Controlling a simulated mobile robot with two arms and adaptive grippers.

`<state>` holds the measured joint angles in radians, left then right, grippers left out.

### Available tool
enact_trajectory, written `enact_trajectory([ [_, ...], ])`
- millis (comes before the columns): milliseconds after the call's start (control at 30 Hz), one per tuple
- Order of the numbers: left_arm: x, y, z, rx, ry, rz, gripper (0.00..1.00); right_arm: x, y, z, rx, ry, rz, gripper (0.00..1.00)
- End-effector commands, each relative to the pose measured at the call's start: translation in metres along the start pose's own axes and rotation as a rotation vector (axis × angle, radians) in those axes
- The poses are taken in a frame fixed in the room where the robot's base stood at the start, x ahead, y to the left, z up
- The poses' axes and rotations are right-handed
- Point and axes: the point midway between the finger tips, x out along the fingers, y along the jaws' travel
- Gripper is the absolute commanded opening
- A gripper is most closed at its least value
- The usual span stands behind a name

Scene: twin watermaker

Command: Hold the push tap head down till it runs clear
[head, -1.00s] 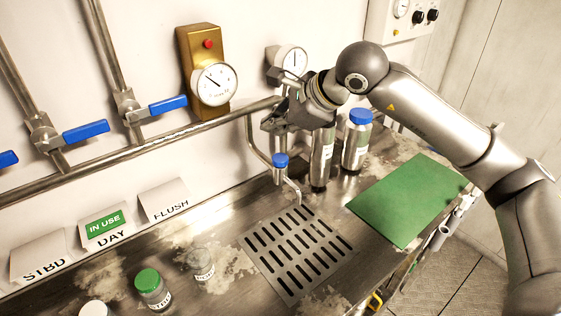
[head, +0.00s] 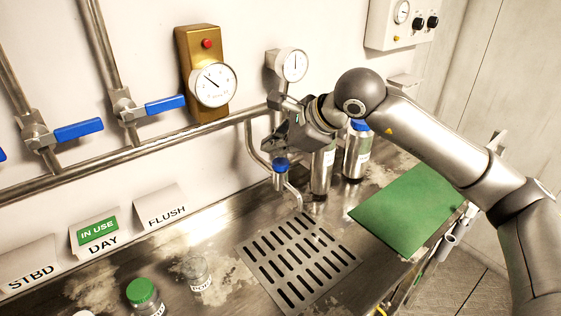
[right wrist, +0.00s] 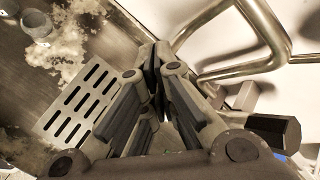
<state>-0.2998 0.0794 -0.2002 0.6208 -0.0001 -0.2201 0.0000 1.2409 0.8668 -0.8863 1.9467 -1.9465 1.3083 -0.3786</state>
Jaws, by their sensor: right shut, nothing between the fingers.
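The push tap has a blue head (head: 281,166) on a thin metal tap with a curved spout (head: 295,197), above the slotted drain. My right gripper (head: 279,153) is shut with nothing between its fingers. Its fingertips are right at the top of the blue head; whether they press it I cannot tell. In the right wrist view the closed fingers (right wrist: 156,68) hide the tap head, and the drain grate (right wrist: 80,105) lies to their left. No water stream is visible under the spout. My left gripper is not in view.
A steel bottle (head: 322,172) and a blue-capped bottle (head: 356,152) stand close right of the tap. A green mat (head: 408,209) lies further right. A small clear jar (head: 197,273) and a green-capped jar (head: 144,295) stand left of the drain (head: 297,262). Pipes with blue valve levers (head: 166,105) run along the wall.

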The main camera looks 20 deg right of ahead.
Motion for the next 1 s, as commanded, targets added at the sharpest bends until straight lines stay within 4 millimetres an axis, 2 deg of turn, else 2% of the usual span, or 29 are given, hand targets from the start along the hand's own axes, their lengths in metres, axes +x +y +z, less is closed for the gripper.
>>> enact_trajectory([
  [767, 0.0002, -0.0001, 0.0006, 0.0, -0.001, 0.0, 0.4, 0.0, 0.0, 0.0, 0.0, 0.0, 0.0, 0.0],
  [1000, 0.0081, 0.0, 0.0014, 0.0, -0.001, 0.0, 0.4, 0.0041, 0.0031, -0.0028, 0.0, -0.001, 0.0, 0.0],
])
